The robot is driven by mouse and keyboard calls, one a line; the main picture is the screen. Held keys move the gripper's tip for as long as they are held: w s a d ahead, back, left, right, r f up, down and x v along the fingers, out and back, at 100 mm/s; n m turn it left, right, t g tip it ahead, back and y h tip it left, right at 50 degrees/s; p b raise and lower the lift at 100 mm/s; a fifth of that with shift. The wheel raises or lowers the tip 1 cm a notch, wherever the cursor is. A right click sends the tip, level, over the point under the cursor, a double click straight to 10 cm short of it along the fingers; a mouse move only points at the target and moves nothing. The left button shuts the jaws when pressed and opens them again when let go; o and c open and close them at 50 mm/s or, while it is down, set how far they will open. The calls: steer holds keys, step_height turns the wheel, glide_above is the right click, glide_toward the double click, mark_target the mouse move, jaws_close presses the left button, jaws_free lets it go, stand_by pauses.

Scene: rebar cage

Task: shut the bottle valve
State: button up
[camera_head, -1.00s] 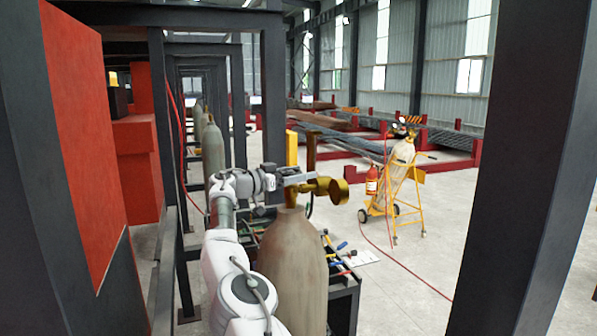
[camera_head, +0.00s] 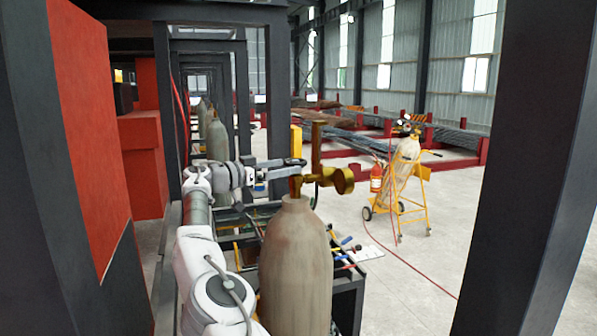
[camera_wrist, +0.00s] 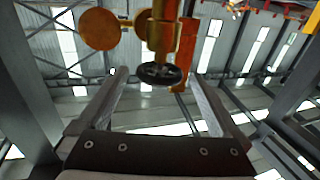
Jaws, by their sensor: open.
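The bottle (camera_head: 296,262) is a tall, worn grey-beige gas cylinder standing upright in front of my body. Its brass valve (camera_head: 322,178) has a vertical post and a round knob-like part on the right. In the wrist view the brass valve body (camera_wrist: 165,35) shows above a small black handwheel (camera_wrist: 161,74). My gripper (camera_head: 298,166) is open at the left of the valve, at about its height. In the wrist view my gripper (camera_wrist: 158,86) has its fingers spread either side of the handwheel, which appears between the fingertips. Contact cannot be told.
A dark workbench (camera_head: 348,285) with tools stands behind the bottle. A yellow cart (camera_head: 400,195) with another cylinder and a red extinguisher stands at the right on open floor. Dark steel posts (camera_head: 530,170) frame both sides. More cylinders (camera_head: 216,140) stand behind my arm.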

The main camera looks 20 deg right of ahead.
steer(key=v, duration=1)
steer(key=shift+b, duration=0.4)
